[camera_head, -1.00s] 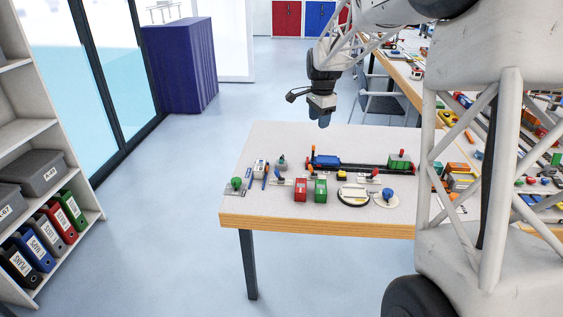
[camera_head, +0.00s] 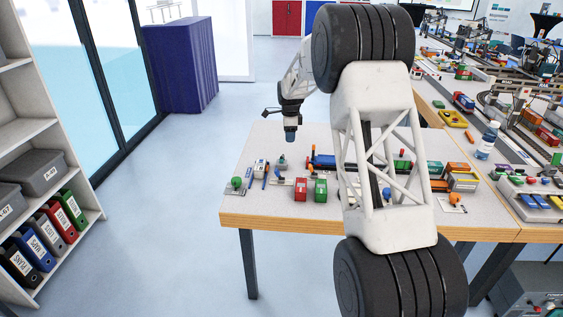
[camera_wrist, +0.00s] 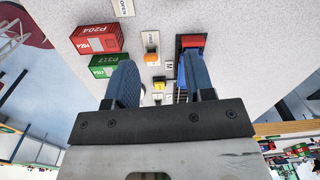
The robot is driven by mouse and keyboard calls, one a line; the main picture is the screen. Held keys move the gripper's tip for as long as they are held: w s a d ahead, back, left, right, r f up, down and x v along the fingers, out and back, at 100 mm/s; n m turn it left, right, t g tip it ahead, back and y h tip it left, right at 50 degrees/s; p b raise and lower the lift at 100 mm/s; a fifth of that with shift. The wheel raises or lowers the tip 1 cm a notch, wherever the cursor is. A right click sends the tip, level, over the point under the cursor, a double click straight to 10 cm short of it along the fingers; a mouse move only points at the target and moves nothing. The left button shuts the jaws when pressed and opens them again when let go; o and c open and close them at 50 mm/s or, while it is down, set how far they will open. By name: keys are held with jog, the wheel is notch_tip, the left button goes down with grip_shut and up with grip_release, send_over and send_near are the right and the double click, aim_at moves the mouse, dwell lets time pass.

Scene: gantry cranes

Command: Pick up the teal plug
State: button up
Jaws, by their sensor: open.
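A small teal piece (camera_head: 282,162), which looks like the teal plug, stands near the back left of the table in the head view. It is too small there to make out its details. My gripper (camera_head: 290,136) hangs fingers-down above the table's back edge, above and slightly right of the teal piece in the picture, with nothing in it. In the wrist view my gripper (camera_wrist: 160,82) shows two dark blue fingers apart, with only small pieces on the table seen between them. I cannot make out the teal plug in the wrist view.
A red container (camera_head: 300,188) and a green container (camera_head: 320,189) stand at the table's front. A green knob (camera_head: 236,183) is at the left corner. A blue wagon (camera_head: 323,161) stands right of the teal piece. My arm hides part of the table's right side.

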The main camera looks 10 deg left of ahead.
jog(key=m, duration=0.1)
send_over(281, 157)
jog(key=f, duration=0.6)
jog(key=shift+w+d+f, duration=0.15)
jog(key=shift+w+f, duration=0.1)
jog(key=shift+f, duration=0.05)
jog(key=shift+f, duration=0.1)
jog(key=shift+f, duration=1.15)
jog(key=shift+f, duration=0.1)
jog(key=shift+s+f, duration=0.1)
jog(key=shift+f, duration=2.45)
grip_shut()
